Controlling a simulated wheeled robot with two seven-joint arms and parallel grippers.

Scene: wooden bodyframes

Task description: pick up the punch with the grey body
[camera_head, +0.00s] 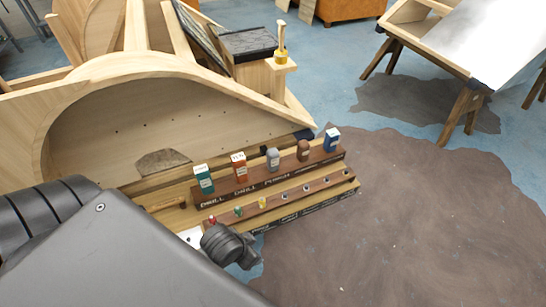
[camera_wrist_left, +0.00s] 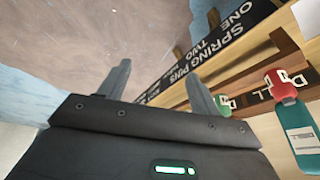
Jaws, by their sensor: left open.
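The grey-bodied punch (camera_head: 273,159) stands upright in the middle of the back row of a wooden rack in the head view, above the lettered front. A red drill (camera_head: 239,167) stands to its left and a brown tool (camera_head: 304,150) to its right. My left gripper (camera_wrist_left: 160,84) is open, with nothing visible between its fingers in the left wrist view. It is near the rack's left end and apart from the grey punch, which I cannot make out in the wrist view. My right gripper is not in view.
A teal drill (camera_head: 204,179) and a blue tool (camera_head: 332,139) stand at the ends of the back row. The front row holds small coloured pins, including a yellow one (camera_head: 262,202). A large curved wooden frame (camera_head: 110,115) rises behind the rack. Open floor lies to the right.

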